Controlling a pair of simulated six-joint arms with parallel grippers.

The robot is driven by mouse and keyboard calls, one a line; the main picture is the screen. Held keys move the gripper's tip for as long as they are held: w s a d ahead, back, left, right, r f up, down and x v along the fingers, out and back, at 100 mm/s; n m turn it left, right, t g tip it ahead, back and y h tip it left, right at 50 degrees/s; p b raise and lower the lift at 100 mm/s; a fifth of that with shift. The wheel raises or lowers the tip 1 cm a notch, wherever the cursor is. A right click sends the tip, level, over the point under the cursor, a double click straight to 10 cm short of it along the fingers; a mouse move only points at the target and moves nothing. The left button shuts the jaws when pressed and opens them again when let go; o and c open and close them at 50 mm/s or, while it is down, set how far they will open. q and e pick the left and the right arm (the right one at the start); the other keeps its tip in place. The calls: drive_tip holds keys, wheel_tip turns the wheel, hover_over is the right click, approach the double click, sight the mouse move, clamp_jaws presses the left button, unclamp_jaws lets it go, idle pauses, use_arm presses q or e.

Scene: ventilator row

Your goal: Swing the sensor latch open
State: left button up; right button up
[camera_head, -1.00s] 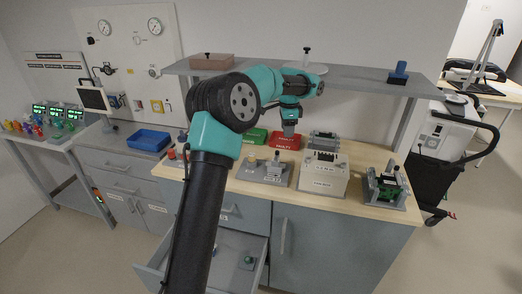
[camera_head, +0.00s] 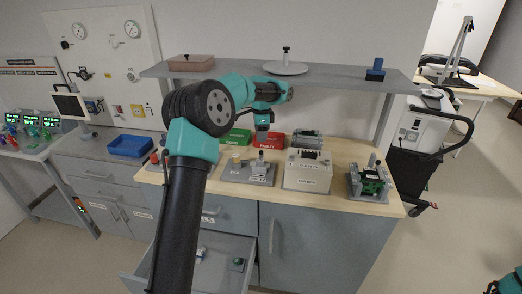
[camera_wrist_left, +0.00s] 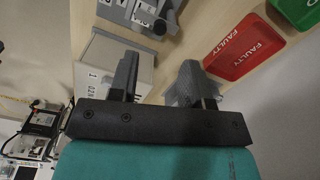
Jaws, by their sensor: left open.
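My left gripper (camera_head: 262,136) hangs above the bench, in front of the red FAULTY tray (camera_head: 273,143). In the left wrist view its fingers (camera_wrist_left: 158,78) are apart with nothing between them. A grey fixture with a small upright mechanism (camera_head: 248,171) stands on the bench below and nearer than the gripper; part of a grey fixture also shows at the top of the wrist view (camera_wrist_left: 148,14). I cannot tell for sure which part is the sensor latch, or how far it is swung. My right gripper is not in view.
A pale labelled box (camera_head: 307,176) stands right of the fixture. A fixture with a green board (camera_head: 371,181) is at the bench's right end. A green tray (camera_head: 236,137) sits beside the red one. A shelf (camera_head: 345,76) overhangs the back. A drawer below (camera_head: 207,268) is open.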

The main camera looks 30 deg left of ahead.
sight(261, 151)
use_arm(q)
wheel_tip(261, 151, down, 8)
drive_tip(key=shift+r, duration=0.1)
idle(0.4)
clamp_jaws()
